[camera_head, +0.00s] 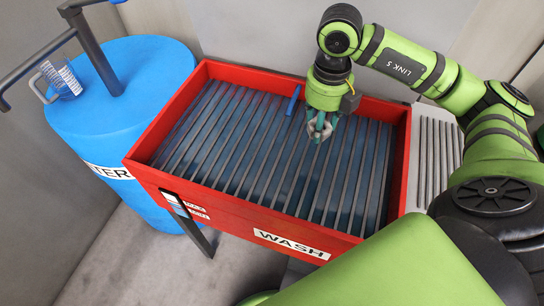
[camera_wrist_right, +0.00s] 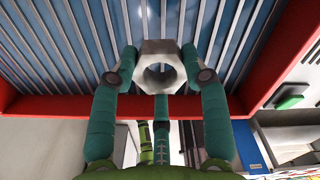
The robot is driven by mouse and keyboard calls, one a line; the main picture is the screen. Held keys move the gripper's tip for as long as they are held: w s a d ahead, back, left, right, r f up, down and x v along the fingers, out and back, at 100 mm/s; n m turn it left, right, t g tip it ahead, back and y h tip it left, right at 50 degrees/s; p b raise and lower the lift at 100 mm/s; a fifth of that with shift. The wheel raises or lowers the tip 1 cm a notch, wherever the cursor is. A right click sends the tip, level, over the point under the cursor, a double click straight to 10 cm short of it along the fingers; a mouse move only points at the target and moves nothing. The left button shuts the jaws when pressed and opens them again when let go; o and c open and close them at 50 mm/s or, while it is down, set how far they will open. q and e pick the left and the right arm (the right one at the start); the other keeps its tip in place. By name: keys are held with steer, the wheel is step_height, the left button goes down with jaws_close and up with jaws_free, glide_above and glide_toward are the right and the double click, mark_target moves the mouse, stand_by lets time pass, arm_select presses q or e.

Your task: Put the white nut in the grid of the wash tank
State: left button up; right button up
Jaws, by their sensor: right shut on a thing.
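The white nut (camera_wrist_right: 159,47) is a pale hexagonal ring held between the green fingers of my right gripper (camera_wrist_right: 159,76) in the right wrist view. In the head view my right gripper (camera_head: 319,127) points down over the right half of the wash tank, and the nut there is mostly hidden by the fingers. The red wash tank (camera_head: 262,228) carries a white WASH label. Its grid (camera_head: 235,140) is a row of grey parallel bars over a blue inside. I cannot tell the exact height of the nut above the bars. My left gripper is not in view.
A blue barrel (camera_head: 120,85) with a dark pipe stands left of the tank. A small blue bar (camera_head: 293,100) lies at the grid's far side, left of my gripper. A grey ribbed surface (camera_head: 435,150) adjoins the tank on the right. Most of the grid is clear.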

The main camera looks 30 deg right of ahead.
steer(key=shift+a, duration=0.2)
steer(key=p, duration=0.4)
glide_above(268, 168)
step_height(268, 168, down, 6)
steer(key=shift+d+f, duration=0.15)
steer(key=shift+f, duration=0.05)
steer(key=shift+a+f, duration=0.2)
step_height(268, 168, down, 3)
steer(key=shift+f+p, duration=0.1)
steer(key=shift+p, duration=0.8)
steer(key=shift+f, duration=0.45)
